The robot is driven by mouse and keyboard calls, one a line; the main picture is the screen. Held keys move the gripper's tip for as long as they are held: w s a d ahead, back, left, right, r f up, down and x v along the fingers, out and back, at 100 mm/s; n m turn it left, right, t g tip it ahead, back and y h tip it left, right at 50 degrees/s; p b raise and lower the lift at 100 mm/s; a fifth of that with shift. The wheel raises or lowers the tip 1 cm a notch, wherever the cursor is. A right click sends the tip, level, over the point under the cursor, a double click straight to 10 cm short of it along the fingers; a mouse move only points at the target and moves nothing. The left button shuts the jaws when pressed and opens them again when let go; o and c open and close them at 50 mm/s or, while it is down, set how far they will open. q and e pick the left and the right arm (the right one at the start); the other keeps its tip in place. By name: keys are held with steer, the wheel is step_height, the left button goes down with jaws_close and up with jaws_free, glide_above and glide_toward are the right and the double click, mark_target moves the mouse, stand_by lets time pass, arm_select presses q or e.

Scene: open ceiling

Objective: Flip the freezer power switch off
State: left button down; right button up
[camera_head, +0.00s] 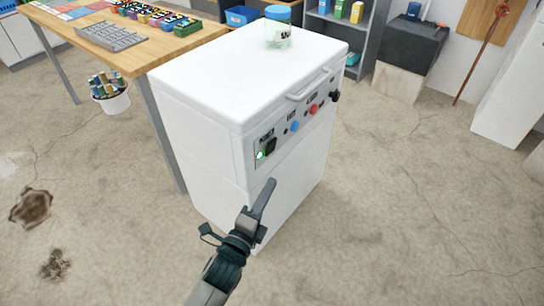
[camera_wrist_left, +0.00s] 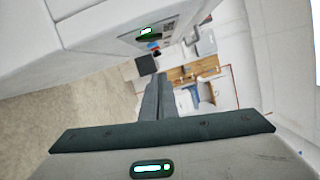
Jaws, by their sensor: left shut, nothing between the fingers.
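The white chest freezer (camera_head: 210,95) stands in the middle of the head view with a control panel on its front. The dark power switch (camera_head: 270,146) is at the panel's left end, beside a lit green light (camera_head: 259,155). My left gripper (camera_head: 269,183) is shut and empty, below and in front of the switch and apart from it. In the left wrist view the shut fingers (camera_wrist_left: 157,90) point toward the room, and the freezer (camera_wrist_left: 110,25) fills the upper left with a green glow on its panel (camera_wrist_left: 146,31). My right gripper is not in view.
The panel also has a blue knob (camera_head: 294,126), a red knob (camera_head: 314,109) and a black knob (camera_head: 335,96). A jar with a blue lid (camera_head: 278,30) stands on the freezer lid. A wooden table (camera_head: 140,58) is at the left. The floor in front is clear.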

mark_target(271, 147)
arm_select(q)
steer(key=w+r, duration=0.1)
steer(key=w, duration=1)
steer(key=shift+w+d+b, duration=0.25)
steer(key=shift+d+b, duration=0.05)
steer(key=shift+b, duration=0.05)
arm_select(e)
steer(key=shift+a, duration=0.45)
arm_select(q)
steer(key=shift+r, duration=0.1)
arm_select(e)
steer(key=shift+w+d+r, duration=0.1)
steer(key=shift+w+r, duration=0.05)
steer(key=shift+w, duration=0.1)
